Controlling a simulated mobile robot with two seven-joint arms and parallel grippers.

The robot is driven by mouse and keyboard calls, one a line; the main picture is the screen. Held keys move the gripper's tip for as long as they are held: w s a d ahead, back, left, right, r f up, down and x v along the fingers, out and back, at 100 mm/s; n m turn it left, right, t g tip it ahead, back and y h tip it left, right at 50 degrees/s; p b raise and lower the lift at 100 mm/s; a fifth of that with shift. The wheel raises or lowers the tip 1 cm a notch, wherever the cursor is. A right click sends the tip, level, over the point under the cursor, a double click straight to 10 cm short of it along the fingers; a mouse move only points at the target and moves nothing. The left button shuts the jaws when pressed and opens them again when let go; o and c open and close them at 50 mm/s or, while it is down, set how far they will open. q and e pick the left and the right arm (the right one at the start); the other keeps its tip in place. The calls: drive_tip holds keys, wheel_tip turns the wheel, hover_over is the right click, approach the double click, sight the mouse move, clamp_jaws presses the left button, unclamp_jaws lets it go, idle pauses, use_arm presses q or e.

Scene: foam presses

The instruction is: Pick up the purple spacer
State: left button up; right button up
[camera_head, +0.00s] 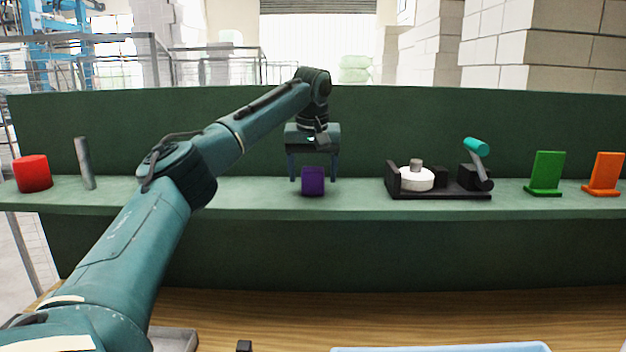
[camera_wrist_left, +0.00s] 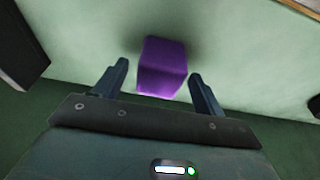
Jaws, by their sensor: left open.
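The purple spacer (camera_head: 313,181) is a small block standing on the green shelf (camera_head: 240,196) in the head view. My left gripper (camera_head: 314,180) is above it and points down, with its fingers apart on either side of the spacer. In the left wrist view, the purple spacer (camera_wrist_left: 163,67) lies between and slightly beyond the fingertips of the open left gripper (camera_wrist_left: 160,70). A gap shows on both sides, so the fingers do not appear to touch it. My right gripper is in neither view.
A red cylinder (camera_head: 33,173) and a grey rod (camera_head: 85,164) stand left on the shelf. Right of the spacer is a black fixture (camera_head: 440,194) with a white disc (camera_head: 416,179) and teal-handled lever (camera_head: 476,147). Green (camera_head: 546,173) and orange (camera_head: 606,174) brackets stand farther right.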

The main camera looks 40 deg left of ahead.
use_arm(q)
drive_tip(key=shift+x, duration=0.95)
drive_tip(key=c, duration=1.1)
